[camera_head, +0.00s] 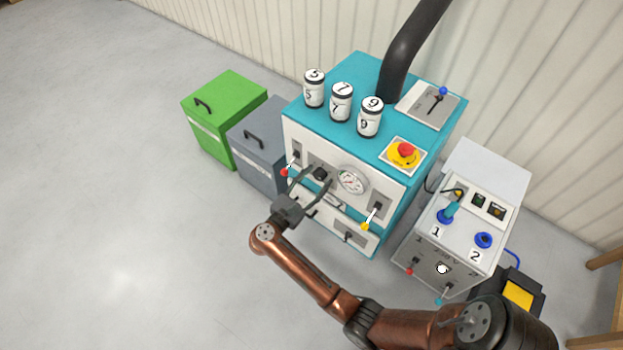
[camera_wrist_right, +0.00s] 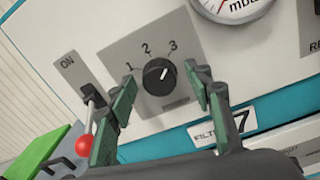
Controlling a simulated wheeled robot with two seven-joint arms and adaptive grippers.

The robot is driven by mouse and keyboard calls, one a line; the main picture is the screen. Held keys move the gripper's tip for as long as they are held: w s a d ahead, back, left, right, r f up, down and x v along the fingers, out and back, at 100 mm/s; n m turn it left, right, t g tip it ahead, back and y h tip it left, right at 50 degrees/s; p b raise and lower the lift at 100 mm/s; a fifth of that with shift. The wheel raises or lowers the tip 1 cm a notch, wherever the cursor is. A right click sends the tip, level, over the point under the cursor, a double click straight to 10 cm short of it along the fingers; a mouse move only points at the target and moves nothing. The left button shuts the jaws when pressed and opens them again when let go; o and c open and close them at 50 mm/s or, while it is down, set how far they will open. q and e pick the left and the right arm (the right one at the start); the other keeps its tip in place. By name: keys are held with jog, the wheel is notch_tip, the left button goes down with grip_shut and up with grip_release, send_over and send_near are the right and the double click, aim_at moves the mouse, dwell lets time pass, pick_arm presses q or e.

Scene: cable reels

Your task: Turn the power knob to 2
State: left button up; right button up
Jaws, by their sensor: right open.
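The power knob is a round black dial (camera_wrist_right: 159,77) on a grey plate marked 1, 2 and 3. Its light mark seems to point up and right, toward the 3 side. The knob also shows small and dark in the head view (camera_head: 320,173), on the white front of the teal machine (camera_head: 335,130). My right gripper (camera_head: 316,179) is open in front of the knob. In the wrist view its two green fingers (camera_wrist_right: 164,82) stand on either side of the knob, apart from it. My left gripper is out of view.
A red-tipped ON lever (camera_wrist_right: 84,145) is close to the left finger. A pressure gauge (camera_head: 351,180) and a yellow-tipped lever (camera_head: 366,225) are right of the knob. A grey box (camera_head: 262,150) and green box (camera_head: 225,115) stand left; a white control cabinet (camera_head: 485,178) stands right.

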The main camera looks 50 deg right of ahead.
jog(key=shift+c, duration=0.2)
jog(key=c, duration=1.1)
